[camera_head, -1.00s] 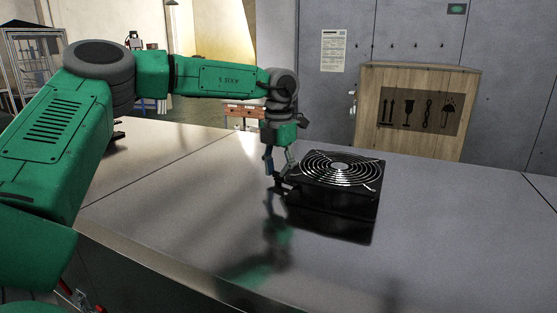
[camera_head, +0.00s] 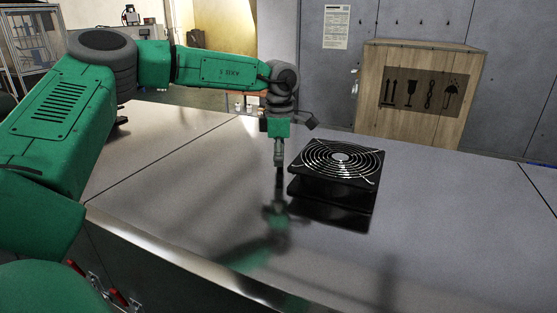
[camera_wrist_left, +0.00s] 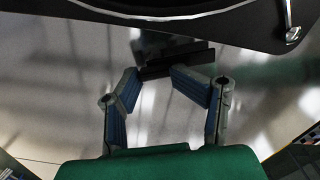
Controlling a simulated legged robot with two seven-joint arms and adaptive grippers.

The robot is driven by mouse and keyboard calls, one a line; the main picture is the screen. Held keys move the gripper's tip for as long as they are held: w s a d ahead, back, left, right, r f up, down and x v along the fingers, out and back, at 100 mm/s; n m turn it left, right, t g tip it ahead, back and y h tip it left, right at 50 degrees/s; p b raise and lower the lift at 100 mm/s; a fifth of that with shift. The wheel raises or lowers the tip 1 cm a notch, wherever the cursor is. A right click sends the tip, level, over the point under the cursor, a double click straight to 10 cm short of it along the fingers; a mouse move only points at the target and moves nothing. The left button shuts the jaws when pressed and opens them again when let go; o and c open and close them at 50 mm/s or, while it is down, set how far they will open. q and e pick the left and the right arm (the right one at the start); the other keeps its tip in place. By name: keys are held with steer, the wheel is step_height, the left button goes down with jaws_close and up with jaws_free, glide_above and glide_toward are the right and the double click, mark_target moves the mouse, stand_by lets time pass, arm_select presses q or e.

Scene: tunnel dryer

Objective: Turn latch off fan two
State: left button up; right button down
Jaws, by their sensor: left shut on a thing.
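A black square fan (camera_head: 340,157) with round metal grille rings lies flat, grille up, on the grey tabletop. In the left wrist view its black housing (camera_wrist_left: 262,22) fills the top edge, with a screw at its corner. My left gripper (camera_head: 279,163) points down just left of the fan. In the left wrist view the two fingertips (camera_wrist_left: 156,76) meet a short dark bar (camera_wrist_left: 180,60) beside the housing, seemingly the latch. The gripper is shut on it. Exactly how the bar joins the fan is hidden. My right gripper is not in view.
The glossy tabletop (camera_head: 440,225) is clear in front and to the right of the fan. A wooden crate (camera_head: 425,125) with handling symbols stands behind it, against grey wall panels. Red-handled clamps (camera_head: 118,297) sit below the table's front edge.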

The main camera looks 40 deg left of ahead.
arm_select(q)
steer(key=shift+f+m, duration=0.15)
steer(key=shift+m, duration=0.9)
steer(key=shift+f+m, duration=0.15)
steer(key=shift+m, duration=0.9)
steer(key=o, duration=0.7)
steer(key=shift+w, duration=0.25)
steer(key=shift+r, duration=0.1)
step_height(320, 180, up, 12)
steer(key=shift+a+f, duration=0.1)
steer(key=shift+a, duration=0.05)
